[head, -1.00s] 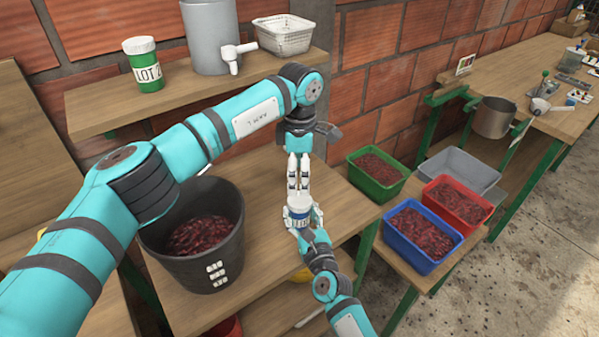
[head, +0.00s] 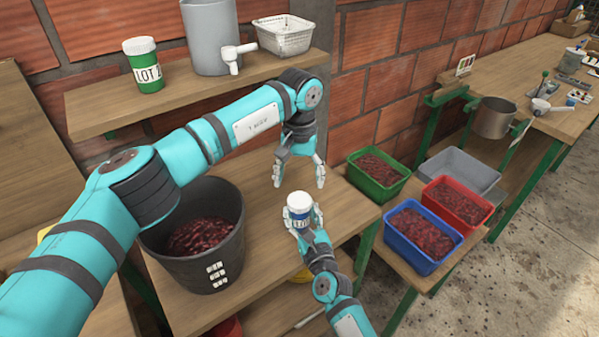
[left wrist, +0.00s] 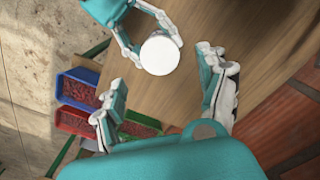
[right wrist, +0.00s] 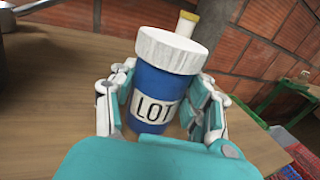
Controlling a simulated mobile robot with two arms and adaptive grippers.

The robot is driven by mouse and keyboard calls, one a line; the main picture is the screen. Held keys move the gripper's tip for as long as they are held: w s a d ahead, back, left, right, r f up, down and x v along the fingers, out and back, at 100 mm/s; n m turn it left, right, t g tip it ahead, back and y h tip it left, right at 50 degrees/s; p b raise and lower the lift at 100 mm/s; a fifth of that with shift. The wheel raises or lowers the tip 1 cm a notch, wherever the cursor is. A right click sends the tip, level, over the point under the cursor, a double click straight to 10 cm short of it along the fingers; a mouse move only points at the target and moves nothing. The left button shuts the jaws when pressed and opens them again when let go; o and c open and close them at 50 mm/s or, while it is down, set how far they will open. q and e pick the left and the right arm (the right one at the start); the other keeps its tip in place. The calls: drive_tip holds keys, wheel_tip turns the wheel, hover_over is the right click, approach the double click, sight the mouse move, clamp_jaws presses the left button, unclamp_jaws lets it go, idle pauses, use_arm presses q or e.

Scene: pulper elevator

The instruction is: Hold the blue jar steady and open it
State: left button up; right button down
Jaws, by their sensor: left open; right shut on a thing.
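The blue jar (head: 299,211) has a white ribbed lid and a white "LOT" label. It stands upright at the wooden table, and the lid is on it. My right gripper (head: 302,223) is shut on the jar's body; in the right wrist view its fingers flank the blue jar (right wrist: 155,90) below the lid. My left gripper (head: 299,184) is open and empty, above and behind the jar, fingers pointing down and spread wide. In the left wrist view the white lid (left wrist: 160,55) shows from above, ahead of the open fingers and apart from them.
A dark bucket of red cherries (head: 225,255) stands left of the jar. A shelf (head: 110,110) behind holds a green jar (head: 146,68), a grey container (head: 208,40) and a white basket (head: 284,35). Green, red and blue crates (head: 423,233) stand right. Bare table surrounds the jar.

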sight(300, 199)
use_arm(q)
wheel_tip(300, 199, down, 7)
idle(0.4)
